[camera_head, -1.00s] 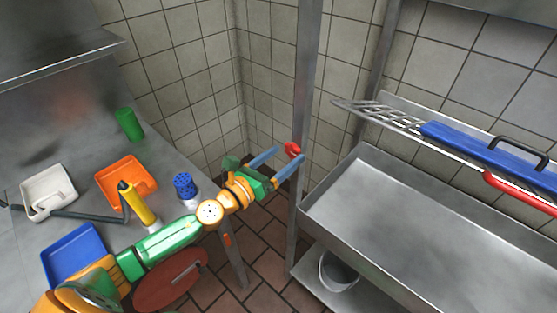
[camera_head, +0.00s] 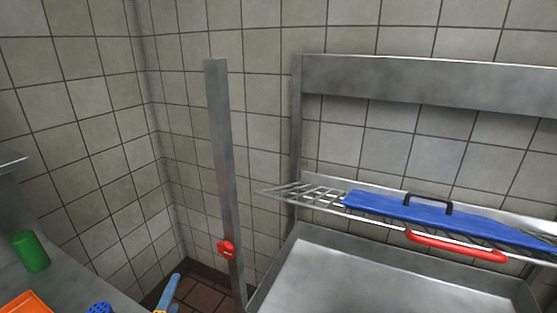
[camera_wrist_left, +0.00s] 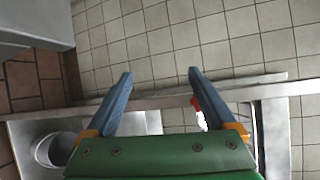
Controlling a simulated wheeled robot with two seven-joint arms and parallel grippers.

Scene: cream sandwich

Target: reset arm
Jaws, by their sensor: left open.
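My left gripper (camera_wrist_left: 159,76) is open and empty in the left wrist view, with its two blue fingers spread apart. The rest of that arm is out of the frame. My right gripper is in neither view.
A metal post (camera_head: 222,170) carries a small red part (camera_head: 227,249). To the right, a blue board with a black handle (camera_head: 420,210) and a red handle (camera_head: 455,246) are at a wire rack above a steel basin (camera_head: 370,285). A green cup (camera_head: 31,251) and orange tray (camera_head: 25,303) are at left.

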